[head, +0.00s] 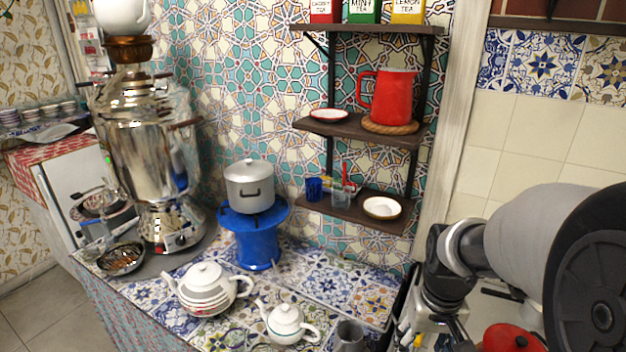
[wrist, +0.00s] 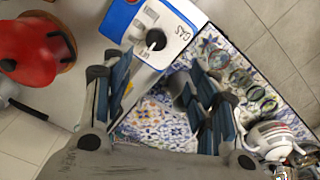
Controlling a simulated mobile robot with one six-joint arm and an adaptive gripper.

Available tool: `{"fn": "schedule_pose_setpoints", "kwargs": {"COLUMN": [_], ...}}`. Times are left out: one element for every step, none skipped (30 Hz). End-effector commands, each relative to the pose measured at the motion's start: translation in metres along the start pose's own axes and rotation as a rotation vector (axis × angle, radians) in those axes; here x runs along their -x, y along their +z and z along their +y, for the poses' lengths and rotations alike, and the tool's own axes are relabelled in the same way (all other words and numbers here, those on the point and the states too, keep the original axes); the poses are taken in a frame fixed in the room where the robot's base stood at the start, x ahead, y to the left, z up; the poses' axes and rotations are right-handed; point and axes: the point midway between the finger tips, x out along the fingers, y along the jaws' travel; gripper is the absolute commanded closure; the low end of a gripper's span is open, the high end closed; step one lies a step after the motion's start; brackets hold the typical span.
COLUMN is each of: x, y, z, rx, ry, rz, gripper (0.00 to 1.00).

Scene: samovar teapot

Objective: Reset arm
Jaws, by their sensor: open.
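My gripper (head: 428,328) hangs at the lower right in the head view, beside the right end of the tiled counter. Its fingers point down and part of it is cut off by the frame's lower edge. In the wrist view my gripper (wrist: 148,85) shows its two dark-padded fingers spread apart, with nothing between them. Below the gap are a white and blue box marked GAS (wrist: 160,32) and the patterned counter (wrist: 160,115). My arm fills the right side of the head view.
A red pot (head: 508,338) sits low beside my arm. Two white teapots (head: 208,288) (head: 286,322) and a grey cup (head: 349,337) stand on the counter. A samovar (head: 150,150), a blue stand (head: 255,236) with a pot (head: 249,182), and wall shelves (head: 365,130) are behind.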

Motion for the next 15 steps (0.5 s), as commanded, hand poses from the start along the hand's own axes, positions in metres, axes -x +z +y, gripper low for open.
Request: {"fn": "schedule_pose_setpoints", "kwargs": {"x": [0.014, 0.022, 0.035, 0.043, 0.053, 0.063, 0.071, 0.078, 0.086, 0.091, 0.096, 0.101, 0.104, 0.107, 0.11], "y": [0.005, 0.01, 0.017, 0.023, 0.03, 0.04, 0.048, 0.056, 0.066, 0.074, 0.082, 0.092, 0.1, 0.106, 0.115], "z": [-0.007, -0.012, -0.018, -0.023, -0.028, -0.035, -0.04, -0.044, -0.049, -0.053, -0.056, -0.06, -0.063, -0.065, -0.068], "rx": [0.013, 0.021, 0.032, 0.04, 0.049, 0.063, 0.072, 0.081, 0.092, 0.101, 0.11, 0.12, 0.128, 0.134, 0.142], "ry": [0.002, 0.003, 0.004, 0.004, 0.004, 0.004, 0.002, 0.001, -0.002, -0.004, -0.007, -0.011, -0.014, -0.018, -0.022], "rz": [0.028, 0.045, 0.069, 0.089, 0.11, 0.137, 0.156, 0.177, 0.204, 0.223, 0.242, 0.265, 0.283, 0.299, 0.317], "gripper": [0.46, 0.46, 0.46, 0.46, 0.46, 0.46, 0.46, 0.46, 0.46, 0.46, 0.46, 0.46, 0.46, 0.46, 0.46]}}
